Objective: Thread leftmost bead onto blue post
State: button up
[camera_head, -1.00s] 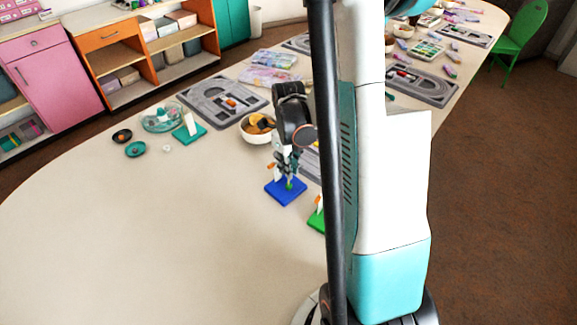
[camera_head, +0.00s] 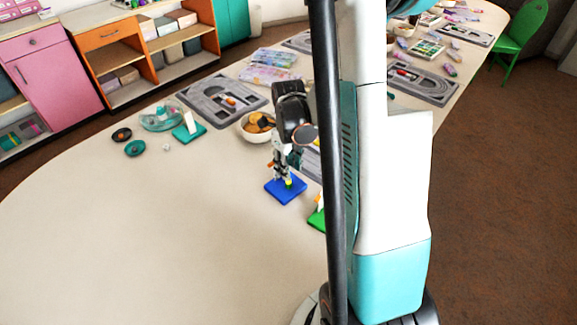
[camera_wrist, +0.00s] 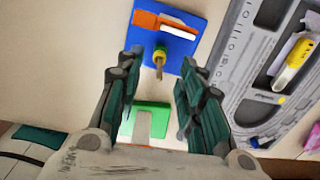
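The blue board (camera_head: 272,190) lies on the table near my gripper. In the wrist view the blue board (camera_wrist: 190,50) carries a thin tan post (camera_wrist: 159,70). A yellow and green bead (camera_wrist: 160,52) sits around the post, low near the board. The bead also shows small in the head view (camera_head: 289,183). An orange piece and a white bar (camera_wrist: 177,33) stand beside it on the board. My gripper (camera_wrist: 160,85) is open, its fingers apart with nothing between them. In the head view my gripper (camera_head: 280,172) is just above the board, partly covering it.
A green board (camera_wrist: 152,107) with a white upright is close by. A teal board (camera_head: 188,132), a small white object (camera_head: 167,147), a teal dish (camera_head: 135,148) and a dark dish (camera_head: 121,134) lie left. A bowl (camera_head: 250,133) and grey tray (camera_head: 185,95) stand behind. The table's left front is clear.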

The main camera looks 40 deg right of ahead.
notch_tip(320, 180, up, 12)
jog(key=shift+f, duration=0.15)
dwell(0.3)
jog(key=shift+s+d, duration=0.1)
dwell(0.3)
